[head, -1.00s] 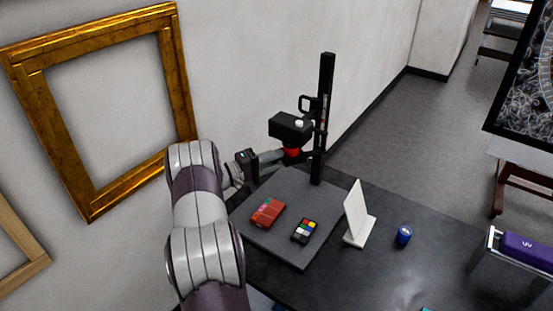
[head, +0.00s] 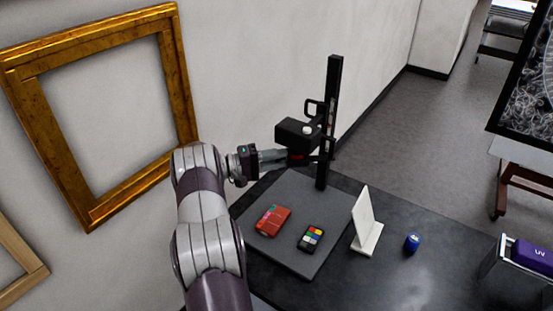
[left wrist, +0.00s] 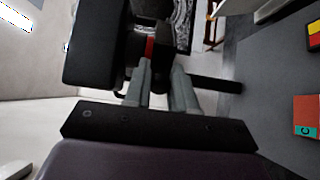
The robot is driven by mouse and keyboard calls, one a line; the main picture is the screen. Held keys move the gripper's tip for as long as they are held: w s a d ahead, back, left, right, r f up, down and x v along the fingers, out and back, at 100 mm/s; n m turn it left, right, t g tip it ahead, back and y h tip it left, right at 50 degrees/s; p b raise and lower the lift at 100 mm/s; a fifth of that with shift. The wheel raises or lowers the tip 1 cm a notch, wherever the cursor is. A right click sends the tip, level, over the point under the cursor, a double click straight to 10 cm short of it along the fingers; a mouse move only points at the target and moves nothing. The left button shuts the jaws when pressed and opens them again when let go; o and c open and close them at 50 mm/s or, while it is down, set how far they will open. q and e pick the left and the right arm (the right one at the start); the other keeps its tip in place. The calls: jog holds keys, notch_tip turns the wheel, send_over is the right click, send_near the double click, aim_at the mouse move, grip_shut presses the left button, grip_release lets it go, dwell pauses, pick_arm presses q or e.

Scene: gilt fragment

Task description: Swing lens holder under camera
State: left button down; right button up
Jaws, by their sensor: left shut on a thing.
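The camera (head: 298,131), a black box, sits on a black upright column (head: 332,110) of a copy stand; it also shows large and dark in the left wrist view (left wrist: 95,45). Just below the camera is the dark lens holder (head: 318,157), with a red band (head: 297,157) beside it, partly hidden by my gripper. My left gripper (head: 286,156) reaches in from the left, shut on the lens holder under the camera. In the left wrist view its grey fingers (left wrist: 163,75) meet a dark part close to the red band (left wrist: 149,47). My right gripper is out of view.
The grey baseboard (head: 290,200) carries a red box (head: 273,221) and a colour checker (head: 311,238). A white stand-up card (head: 365,220) and a blue jar (head: 412,243) stand to the right on the dark table. A gilt frame (head: 100,200) hangs on the left wall.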

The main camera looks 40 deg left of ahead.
pick_arm(q)
jog(key=c, duration=1)
grip_release()
jog(key=shift+c, duration=0.2)
jog(key=b+v, duration=0.4)
jog(key=v, duration=0.8)
jog(key=shift+s+a, duration=0.2)
